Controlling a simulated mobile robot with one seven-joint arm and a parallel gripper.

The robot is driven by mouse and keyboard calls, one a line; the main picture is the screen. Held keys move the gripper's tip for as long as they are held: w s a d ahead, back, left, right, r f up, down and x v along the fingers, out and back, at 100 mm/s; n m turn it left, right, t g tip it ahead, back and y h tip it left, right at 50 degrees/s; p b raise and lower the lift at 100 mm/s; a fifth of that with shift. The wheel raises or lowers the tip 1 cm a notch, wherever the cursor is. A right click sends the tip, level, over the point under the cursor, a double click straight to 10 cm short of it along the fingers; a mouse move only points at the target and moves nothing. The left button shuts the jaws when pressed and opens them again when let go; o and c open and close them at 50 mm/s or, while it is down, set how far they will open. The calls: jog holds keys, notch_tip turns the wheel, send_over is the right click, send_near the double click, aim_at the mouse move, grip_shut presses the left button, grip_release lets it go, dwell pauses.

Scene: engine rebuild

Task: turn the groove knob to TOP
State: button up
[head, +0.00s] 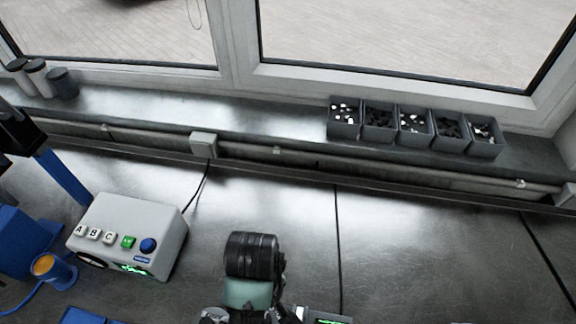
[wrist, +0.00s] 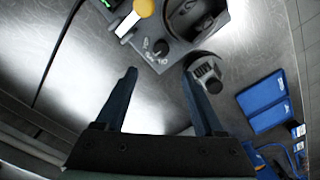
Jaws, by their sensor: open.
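My gripper (wrist: 160,73) shows in the wrist view with its two dark blue fingers spread apart and nothing between them. A grey device (wrist: 200,42) lies beyond the fingertips at the top. A small black knob (wrist: 160,47) sits on its near edge, roughly in line with the gap between the fingers and apart from them. It may be the groove knob; its markings are too small to read, so I cannot tell its setting. A small lever stands beside it. In the head view my gripper's fingers cannot be made out.
A yellow-topped part (wrist: 144,8) is by the device, and a round grey part (wrist: 207,74) is near the right finger. Blue trays (wrist: 264,102) lie at right. In the head view, a button box (head: 165,225) stands left, with dark bins (head: 379,120) on the sill.

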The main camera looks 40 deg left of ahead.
jog(key=f, duration=1.1)
jog(key=shift+s+f, duration=0.2)
jog(key=shift+s, duration=0.2)
jog(key=shift+f, duration=0.65)
grip_shut()
